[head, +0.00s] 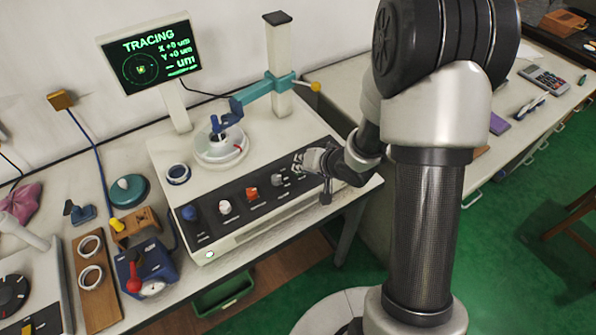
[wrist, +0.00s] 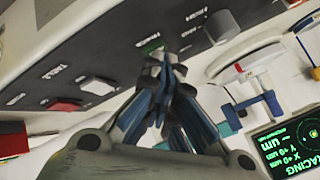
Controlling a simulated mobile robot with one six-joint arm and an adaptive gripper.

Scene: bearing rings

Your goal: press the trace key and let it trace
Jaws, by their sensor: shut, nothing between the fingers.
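The measuring machine (head: 180,240) stands on the bench with a dark key panel on its front. Its screen (head: 150,55) reads TRACING, X +0 um, Y +0 um, with dashes before the last um; it also shows in the wrist view (wrist: 290,150). My gripper (head: 300,162) is at the right part of the panel, its fingers shut and empty. In the wrist view the fingertips (wrist: 158,62) are close to a green key (wrist: 150,46); I cannot tell whether they touch it. The key labels are too blurred to read surely. The round turntable (head: 220,150) sits under a teal probe arm (head: 255,92).
A dark-rimmed ring (head: 178,174) lies on the machine, left of the turntable. A wooden board (head: 95,290) with two pale rings and a blue device (head: 145,265) with a red lever are at left. More benches (head: 460,100) stand behind my arm at right.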

